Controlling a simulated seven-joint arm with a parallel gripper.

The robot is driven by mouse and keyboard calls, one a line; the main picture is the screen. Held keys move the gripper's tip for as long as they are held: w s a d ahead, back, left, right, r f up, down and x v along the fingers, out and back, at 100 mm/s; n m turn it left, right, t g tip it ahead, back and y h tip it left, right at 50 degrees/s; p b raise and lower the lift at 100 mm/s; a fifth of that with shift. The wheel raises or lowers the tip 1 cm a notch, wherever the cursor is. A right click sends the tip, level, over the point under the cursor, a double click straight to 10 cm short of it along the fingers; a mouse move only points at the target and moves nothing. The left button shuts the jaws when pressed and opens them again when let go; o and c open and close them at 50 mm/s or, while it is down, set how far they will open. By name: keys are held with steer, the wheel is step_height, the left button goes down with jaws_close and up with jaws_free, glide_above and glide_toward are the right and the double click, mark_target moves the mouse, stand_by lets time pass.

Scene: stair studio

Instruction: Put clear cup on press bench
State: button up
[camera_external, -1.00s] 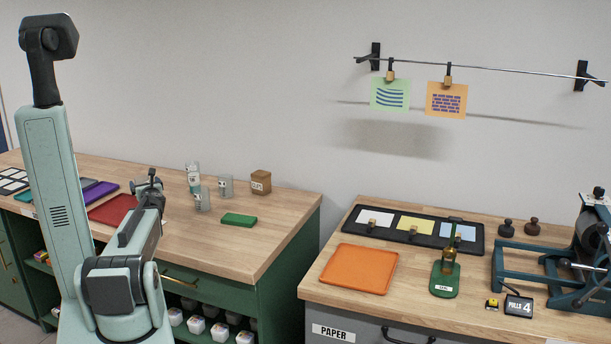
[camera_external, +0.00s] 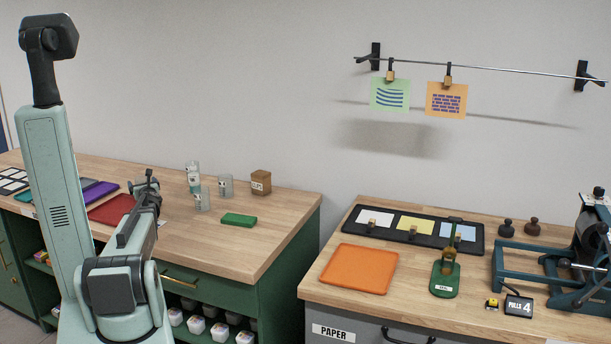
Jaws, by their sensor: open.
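Several clear cups stand on the left wooden bench. One clear cup (camera_external: 202,198) is at the front, another clear cup (camera_external: 226,186) is behind it to the right, and a taller clear vessel (camera_external: 193,177) with pale contents is at the back. The press bench (camera_external: 325,290) is the wooden top at right, above a grey drawer front marked PAPER, with a dark green press (camera_external: 555,265) at its right end. My gripper (camera_external: 150,184) is open over the left bench, left of the cups and apart from them. Its fingers are small and partly hidden by my arm.
The press bench holds an orange tray (camera_external: 359,269), a black tray (camera_external: 350,225) of cards and a green stamp stand (camera_external: 445,281). A gap separates the benches.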

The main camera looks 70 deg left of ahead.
mark_target(141, 178)
steer(key=shift+s+a, duration=0.1)
steer(key=shift+a, duration=2.6)
steer(key=shift+c, duration=0.3)
steer(key=c, duration=1.1)
steer(key=shift+o, duration=0.2)
steer(key=shift+r, duration=0.15)
step_height(141, 178, up, 10)
